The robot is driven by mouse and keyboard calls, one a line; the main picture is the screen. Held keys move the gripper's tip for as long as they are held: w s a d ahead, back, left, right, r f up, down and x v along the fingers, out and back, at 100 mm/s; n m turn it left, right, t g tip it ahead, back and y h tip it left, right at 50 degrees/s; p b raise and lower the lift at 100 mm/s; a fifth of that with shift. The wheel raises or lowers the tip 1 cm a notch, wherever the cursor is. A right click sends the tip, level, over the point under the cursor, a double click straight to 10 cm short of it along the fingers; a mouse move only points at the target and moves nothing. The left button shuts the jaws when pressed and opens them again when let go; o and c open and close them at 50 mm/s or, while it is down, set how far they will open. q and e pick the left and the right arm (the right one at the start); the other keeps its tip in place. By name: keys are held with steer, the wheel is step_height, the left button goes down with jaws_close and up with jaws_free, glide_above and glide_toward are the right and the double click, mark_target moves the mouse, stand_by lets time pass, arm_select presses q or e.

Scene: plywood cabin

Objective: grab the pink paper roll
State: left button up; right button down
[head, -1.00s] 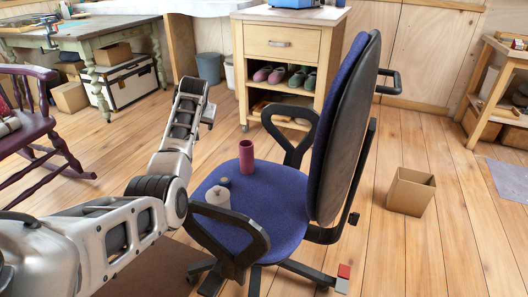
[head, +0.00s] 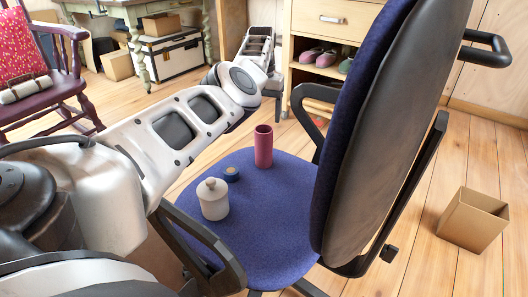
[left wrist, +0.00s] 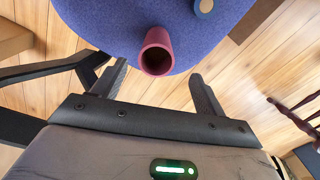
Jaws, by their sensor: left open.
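The pink paper roll (head: 263,145) is an upright, hollow, dark pink tube on the blue seat of the office chair (head: 275,205). In the left wrist view the roll (left wrist: 156,52) shows its open end, ahead of and between the fingers of my left gripper (left wrist: 158,85). My left gripper is open and empty, and the fingers do not touch the roll. My right gripper is not in view.
On the seat, a white lidded jar (head: 213,200) and a small blue round item (head: 231,174) stand left of the roll. The chair back (head: 385,130) rises on the right and the armrests flank the seat. A cardboard box (head: 473,220) is on the floor at right.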

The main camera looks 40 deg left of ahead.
mark_target(263, 130)
arm_select(q)
steer(key=shift+f, duration=0.7)
steer(key=f+b, duration=0.1)
steer(key=f, duration=0.2)
steer(key=f+b, duration=0.1)
steer(key=shift+d+f+b, duration=0.25)
steer(key=shift+f+b, duration=0.05)
steer(key=shift+f, duration=0.2)
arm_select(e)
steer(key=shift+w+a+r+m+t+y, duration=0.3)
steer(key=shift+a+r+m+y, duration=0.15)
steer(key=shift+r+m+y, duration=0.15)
arm_select(q)
steer(key=c, duration=1.5)
